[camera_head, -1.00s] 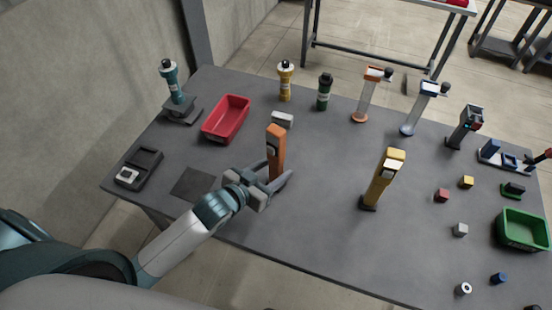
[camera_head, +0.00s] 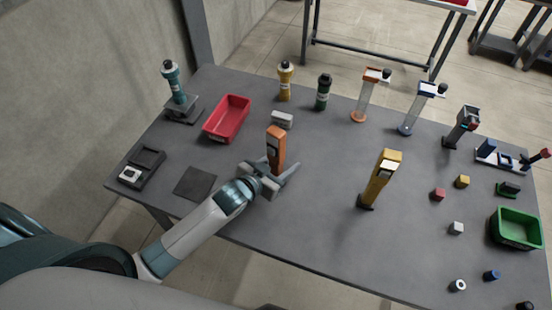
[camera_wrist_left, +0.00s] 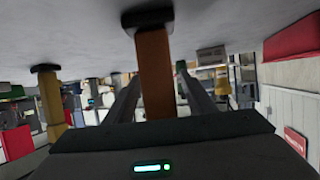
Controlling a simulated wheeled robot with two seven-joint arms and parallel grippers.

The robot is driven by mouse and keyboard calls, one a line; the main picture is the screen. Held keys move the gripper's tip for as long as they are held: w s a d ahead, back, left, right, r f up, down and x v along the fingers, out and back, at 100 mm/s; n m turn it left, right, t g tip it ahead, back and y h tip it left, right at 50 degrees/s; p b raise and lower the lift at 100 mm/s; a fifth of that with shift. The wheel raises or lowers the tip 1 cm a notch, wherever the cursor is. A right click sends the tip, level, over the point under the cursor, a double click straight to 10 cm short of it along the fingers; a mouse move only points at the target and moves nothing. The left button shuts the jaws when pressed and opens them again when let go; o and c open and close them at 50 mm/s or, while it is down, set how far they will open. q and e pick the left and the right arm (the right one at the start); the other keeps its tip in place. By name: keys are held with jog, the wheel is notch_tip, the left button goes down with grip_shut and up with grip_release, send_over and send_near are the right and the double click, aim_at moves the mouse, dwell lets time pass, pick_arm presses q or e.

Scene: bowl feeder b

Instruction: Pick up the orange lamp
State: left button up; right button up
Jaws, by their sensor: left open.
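The orange lamp (camera_head: 276,146) stands upright on the grey table, left of the middle in the head view. My left gripper (camera_head: 277,175) is open low at its near side, with its fingers spread to either side of the lamp's lower part. The lamp's foot is partly hidden by the gripper. In the left wrist view, which looks upside down, the orange lamp (camera_wrist_left: 155,75) shows between the two open fingers of my left gripper (camera_wrist_left: 160,95). I cannot tell whether either finger touches it. My right gripper is not in view.
A yellow lamp (camera_head: 381,180) stands to the right. A small grey block (camera_head: 282,119) lies behind the orange lamp, and a red bin (camera_head: 227,118) stands behind left. A dark square mat (camera_head: 194,183) lies to the left. The table (camera_head: 325,190) is clear between the two lamps.

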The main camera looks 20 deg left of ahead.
aim_at(284, 155)
pick_arm(q)
jog(key=c, duration=1.2)
grip_shut()
jog(key=shift+r, duration=0.1)
jog(key=shift+r, duration=0.35)
jog(key=s+d+r+b, duration=0.4)
jog(key=d+r, duration=0.6)
jog(key=shift+s+d, duration=0.3)
jog(key=shift+s, duration=0.1)
jog(key=shift+r, duration=0.1)
